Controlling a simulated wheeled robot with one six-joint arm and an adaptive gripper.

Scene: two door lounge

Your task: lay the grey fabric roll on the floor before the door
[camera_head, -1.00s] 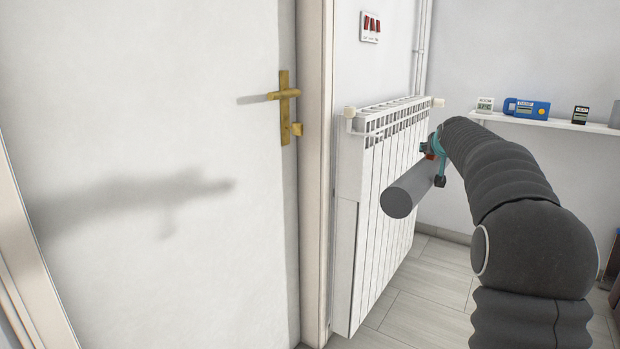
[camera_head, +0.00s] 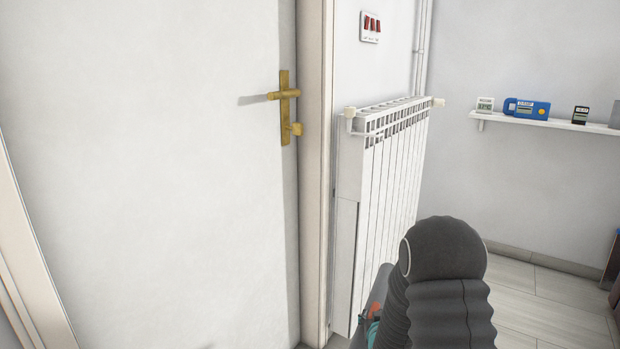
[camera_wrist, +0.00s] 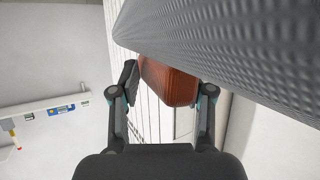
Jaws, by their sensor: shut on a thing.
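The grey fabric roll (camera_wrist: 235,45) crosses the top right of the wrist view, close to the camera. A red-brown block (camera_wrist: 168,82) sits against it, between the fingers of my gripper (camera_wrist: 168,88), which is shut on it. In the head view only part of the roll (camera_head: 368,292) shows, low beside the radiator; my arm hides the rest and most of the gripper. The white door (camera_head: 160,150) with a brass handle (camera_head: 285,96) fills the left of the head view. The floor right before the door is out of view.
A white radiator (camera_head: 385,190) stands on the wall right of the door frame (camera_head: 317,170), close to the roll. A wall shelf (camera_head: 545,123) with small devices is at the right. Bare tiled floor (camera_head: 540,290) shows at the lower right.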

